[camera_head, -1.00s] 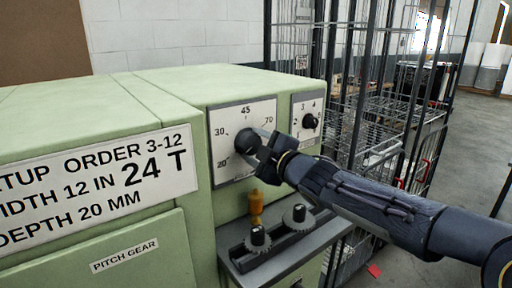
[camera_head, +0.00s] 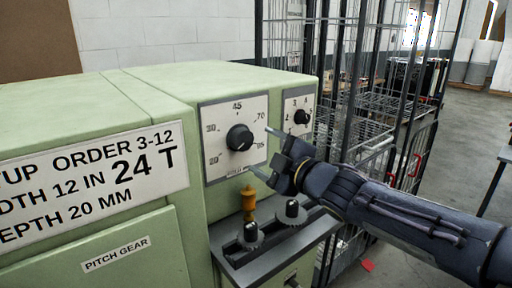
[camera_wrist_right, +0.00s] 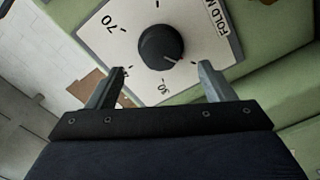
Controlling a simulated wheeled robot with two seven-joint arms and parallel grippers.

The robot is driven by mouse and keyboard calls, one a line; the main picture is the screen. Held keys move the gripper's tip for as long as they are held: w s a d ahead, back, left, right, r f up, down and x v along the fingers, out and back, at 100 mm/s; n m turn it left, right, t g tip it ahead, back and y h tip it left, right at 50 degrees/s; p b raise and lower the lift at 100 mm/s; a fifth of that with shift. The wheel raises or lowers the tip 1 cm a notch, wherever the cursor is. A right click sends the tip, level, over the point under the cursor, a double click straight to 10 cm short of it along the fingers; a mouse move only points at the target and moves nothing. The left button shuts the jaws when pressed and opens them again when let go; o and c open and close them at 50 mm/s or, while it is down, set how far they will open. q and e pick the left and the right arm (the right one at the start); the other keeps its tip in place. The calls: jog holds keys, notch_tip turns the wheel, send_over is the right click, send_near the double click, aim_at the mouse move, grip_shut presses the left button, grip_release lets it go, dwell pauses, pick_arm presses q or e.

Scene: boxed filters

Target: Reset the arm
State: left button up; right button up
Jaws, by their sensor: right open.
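My right gripper (camera_head: 263,152) is open and empty in front of the green machine, just right of the large black dial knob (camera_head: 240,138). In the right wrist view the knob (camera_wrist_right: 160,46) lies beyond and between the two open fingertips (camera_wrist_right: 160,72), apart from them. The knob sits on a white dial plate (camera_head: 222,112) with numbers such as 30, 45 and 70. A smaller knob (camera_head: 301,117) is on a plate to its right. My left gripper is not in view.
Below the dial, a grey shelf (camera_head: 232,272) carries two black-topped knobs and an orange handle (camera_head: 249,204). A sign (camera_head: 95,172) is on the machine's front. Wire cage trolleys (camera_head: 385,103) stand behind my right arm.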

jog(key=shift+s+d, duration=0.2)
jog(key=shift+s, duration=0.15)
jog(key=s+d+f+m+g+h+p, duration=0.1)
jog(key=s+d+f+m+h+p, duration=0.2)
jog(key=s+d+m, duration=0.45)
jog(key=s+d+f+m+g+h+p, duration=0.1)
jog(key=s+d+f+m+h, duration=0.3)
jog(key=d, duration=0.6)
jog(key=s+f+m+g+p, duration=0.1)
jog(key=s+f+m+g, duration=0.2)
jog(key=s, duration=0.7)
jog(key=s+a+f+m+g+p, duration=0.1)
jog(key=s+f+m+g, duration=0.3)
jog(key=s, duration=0.6)
notch_tip(320, 180, down, 3)
jog(key=m+p, duration=0.1)
jog(key=m, duration=0.1)
jog(key=shift+s+a+m, duration=0.2)
jog(key=shift+a+m, duration=0.1)
jog(key=shift+m, duration=0.05)
jog(key=shift+r, duration=0.1)
jog(key=shift+c, duration=0.4)
